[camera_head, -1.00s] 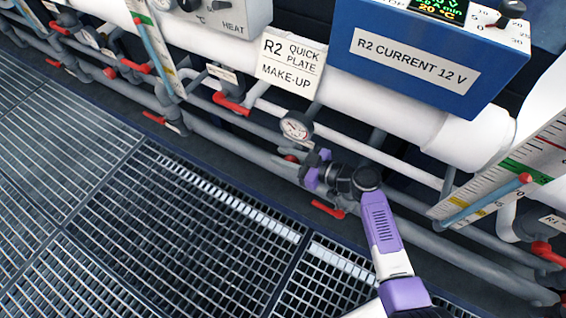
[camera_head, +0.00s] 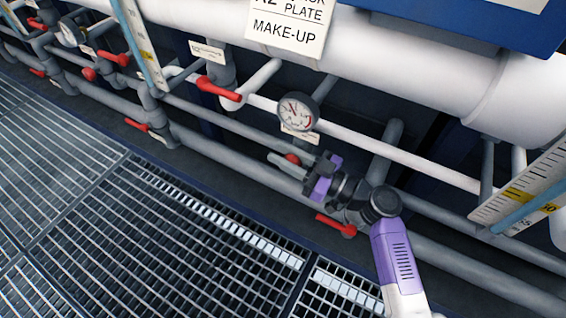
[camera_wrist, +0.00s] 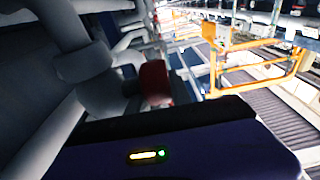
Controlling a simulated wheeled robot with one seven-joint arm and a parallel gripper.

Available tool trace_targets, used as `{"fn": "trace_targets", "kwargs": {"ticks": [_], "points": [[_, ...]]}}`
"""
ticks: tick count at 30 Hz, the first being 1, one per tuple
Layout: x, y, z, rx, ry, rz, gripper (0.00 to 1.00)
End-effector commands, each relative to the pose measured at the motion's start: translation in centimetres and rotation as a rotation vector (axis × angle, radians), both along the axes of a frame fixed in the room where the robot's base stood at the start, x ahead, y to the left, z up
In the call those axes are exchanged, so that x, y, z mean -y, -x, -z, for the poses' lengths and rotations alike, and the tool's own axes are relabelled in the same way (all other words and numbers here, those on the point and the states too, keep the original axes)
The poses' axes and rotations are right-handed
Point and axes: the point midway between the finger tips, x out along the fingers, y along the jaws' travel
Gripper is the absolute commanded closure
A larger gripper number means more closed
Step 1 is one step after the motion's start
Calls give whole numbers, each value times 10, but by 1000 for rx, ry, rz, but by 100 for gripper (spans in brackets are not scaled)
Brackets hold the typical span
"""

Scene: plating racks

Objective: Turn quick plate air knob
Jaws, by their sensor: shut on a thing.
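A small red round knob (camera_head: 292,159) sits on the grey pipework just below a round dial gauge (camera_head: 296,112), which has a small tag under it. My purple and black gripper (camera_head: 308,170) is right beside the knob, reaching in from the lower right, and is shut on it. The fingertips and their contact are partly hidden by the gripper body. In the wrist view the red knob (camera_wrist: 155,82) shows just beyond the gripper's dark edge, next to grey pipe fittings. The label "PLATE MAKE-UP" (camera_head: 288,22) hangs above.
A red lever handle (camera_head: 335,225) lies just below my gripper, and another red lever (camera_head: 218,88) is up to the left. White and grey pipes run behind. A slatted floor grating (camera_head: 170,240) lies in front. An orange frame (camera_wrist: 260,65) stands farther off in the wrist view.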

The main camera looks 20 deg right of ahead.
Motion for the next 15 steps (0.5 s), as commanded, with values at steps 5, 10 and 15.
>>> {"fn": "trace_targets", "kwargs": {"ticks": [5, 10, 15], "points": [[1, 2, 3, 13, -12, 0, 100], [1, 2, 1, 17, -15, 0, 100], [1, 2, 1, 17, -15, 0, 100]]}}
